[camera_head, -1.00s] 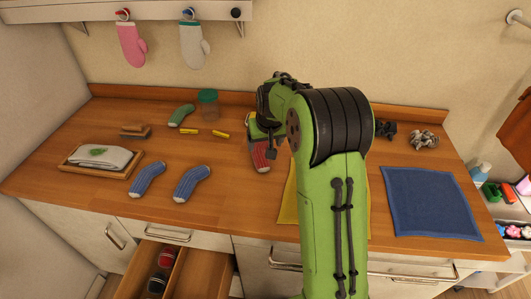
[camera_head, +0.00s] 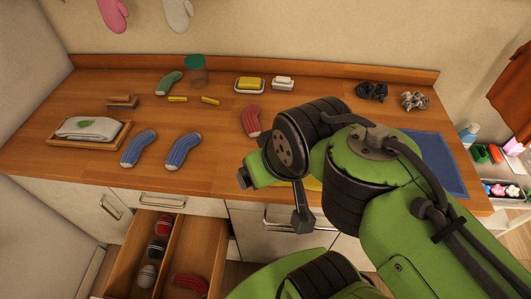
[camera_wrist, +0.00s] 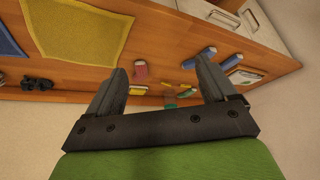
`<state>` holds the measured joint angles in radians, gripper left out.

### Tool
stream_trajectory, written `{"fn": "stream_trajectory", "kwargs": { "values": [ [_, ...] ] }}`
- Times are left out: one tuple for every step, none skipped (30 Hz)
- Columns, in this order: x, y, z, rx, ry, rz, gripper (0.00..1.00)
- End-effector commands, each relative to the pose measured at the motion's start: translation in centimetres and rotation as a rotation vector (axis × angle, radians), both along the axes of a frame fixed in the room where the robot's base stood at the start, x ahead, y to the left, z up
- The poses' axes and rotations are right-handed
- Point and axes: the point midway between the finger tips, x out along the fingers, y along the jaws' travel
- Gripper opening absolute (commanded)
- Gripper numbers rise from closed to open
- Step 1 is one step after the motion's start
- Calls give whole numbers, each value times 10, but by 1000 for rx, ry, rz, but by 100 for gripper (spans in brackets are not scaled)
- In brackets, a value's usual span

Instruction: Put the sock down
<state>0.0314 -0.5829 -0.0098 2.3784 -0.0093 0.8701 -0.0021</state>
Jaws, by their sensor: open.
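A red sock (camera_head: 250,121) lies on the wooden counter, left of my arm; it also shows small in the wrist view (camera_wrist: 140,71). My gripper is open and empty in the wrist view (camera_wrist: 160,78), its two fingers spread above the counter. Two blue socks (camera_head: 139,148) (camera_head: 182,151) lie left on the counter, and a green sock (camera_head: 169,83) lies at the back. Another red sock (camera_head: 190,284) lies in the right compartment of the open drawer (camera_head: 172,224).
A tray (camera_head: 58,145) with folded cloth stands at the left. A green-lidded jar (camera_head: 195,71), yellow clips (camera_head: 210,100) and soap dishes (camera_head: 249,85) stand at the back. A blue mat (camera_head: 448,165) lies at the right, partly behind my arm. The yellow mat (camera_wrist: 76,28) is clear.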

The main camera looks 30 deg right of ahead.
Motion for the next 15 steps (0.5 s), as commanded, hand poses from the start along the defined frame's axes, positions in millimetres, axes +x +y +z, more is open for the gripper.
{"fn": "stream_trajectory", "kwargs": {
  "values": [
    [24, -6, 0, 3, 19, -20, 85],
    [40, -10, 2, 5, 23, -29, 85],
    [60, -16, 1, 6, 29, -44, 85],
    [75, -20, 0, 8, 34, -54, 85],
    [90, -25, -1, 8, 37, -64, 85],
    [110, -32, -5, 9, 43, -77, 85],
    [125, -38, -9, 9, 47, -87, 85],
    [140, -45, -14, 9, 51, -97, 85],
    [159, -54, -21, 9, 58, -111, 85],
    [173, -60, -28, 9, 63, -121, 85],
    [186, -67, -35, 8, 67, -131, 85],
    [201, -76, -45, 7, 72, -142, 85],
    [211, -82, -52, 7, 75, -149, 85],
    [220, -87, -58, 5, 77, -156, 85],
    [229, -93, -66, 6, 80, -162, 85]
  ]
}}
